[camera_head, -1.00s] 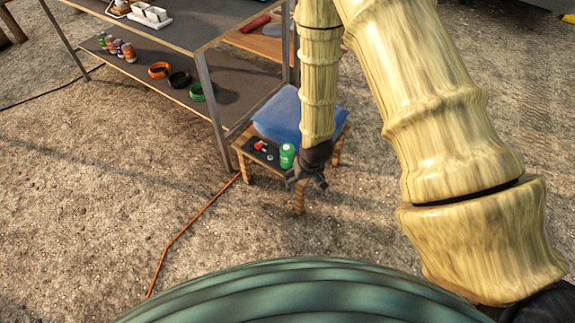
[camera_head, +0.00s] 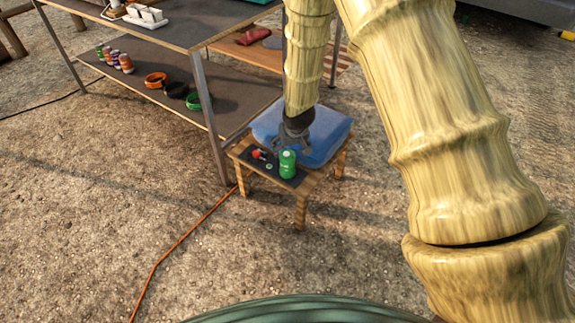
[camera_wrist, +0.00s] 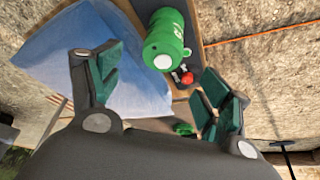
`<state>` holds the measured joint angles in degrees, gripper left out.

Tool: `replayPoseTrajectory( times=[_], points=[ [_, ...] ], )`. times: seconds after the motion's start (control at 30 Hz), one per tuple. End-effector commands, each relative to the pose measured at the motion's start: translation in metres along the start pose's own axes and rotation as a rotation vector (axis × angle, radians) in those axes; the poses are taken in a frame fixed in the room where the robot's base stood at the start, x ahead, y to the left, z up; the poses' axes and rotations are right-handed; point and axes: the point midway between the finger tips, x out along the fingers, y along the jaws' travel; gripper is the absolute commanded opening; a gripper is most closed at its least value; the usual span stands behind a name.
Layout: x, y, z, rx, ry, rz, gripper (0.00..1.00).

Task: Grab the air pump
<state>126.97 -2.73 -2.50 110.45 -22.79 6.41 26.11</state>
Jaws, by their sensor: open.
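My gripper (camera_head: 291,140) is open and empty, pointing down over the blue cushion beside a small wooden stool's dark mat. In the wrist view its two green-padded fingers stand wide apart (camera_wrist: 158,92). A green canister (camera_head: 287,163) with a white mark stands on the mat; it also shows in the wrist view (camera_wrist: 166,40), beyond the fingertips. A small red-and-dark object (camera_head: 259,154) lies next to it, also in the wrist view (camera_wrist: 186,77). A small green piece (camera_wrist: 184,128) lies nearby. I cannot tell for certain which is the air pump.
The low wooden stool (camera_head: 301,203) carries a blue cushion (camera_head: 328,135) and the dark mat (camera_head: 243,155). A metal-legged shelf unit (camera_head: 215,145) stands close on the left, with cans and coloured rings. An orange cable (camera_head: 172,251) crosses the gravel, which is open in front.

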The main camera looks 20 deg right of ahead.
Motion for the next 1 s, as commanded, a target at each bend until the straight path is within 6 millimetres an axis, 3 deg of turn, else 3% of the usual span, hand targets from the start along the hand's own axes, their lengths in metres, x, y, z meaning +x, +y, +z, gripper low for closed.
replayPoseTrajectory(
  times=[0.03, 0.37, 0.67, 0.93, 1.0],
  points=[
    [0.010, 0.000, 0.001, -0.001, 0.000, 0.000, 0.78],
    [0.033, -0.001, 0.003, 0.000, 0.000, 0.000, 0.78],
    [0.070, -0.002, 0.007, 0.000, 0.001, -0.001, 0.78],
    [0.073, -0.002, 0.006, 0.000, 0.000, -0.001, 0.78],
    [0.073, -0.002, 0.006, 0.000, 0.000, -0.001, 0.69]
  ],
)
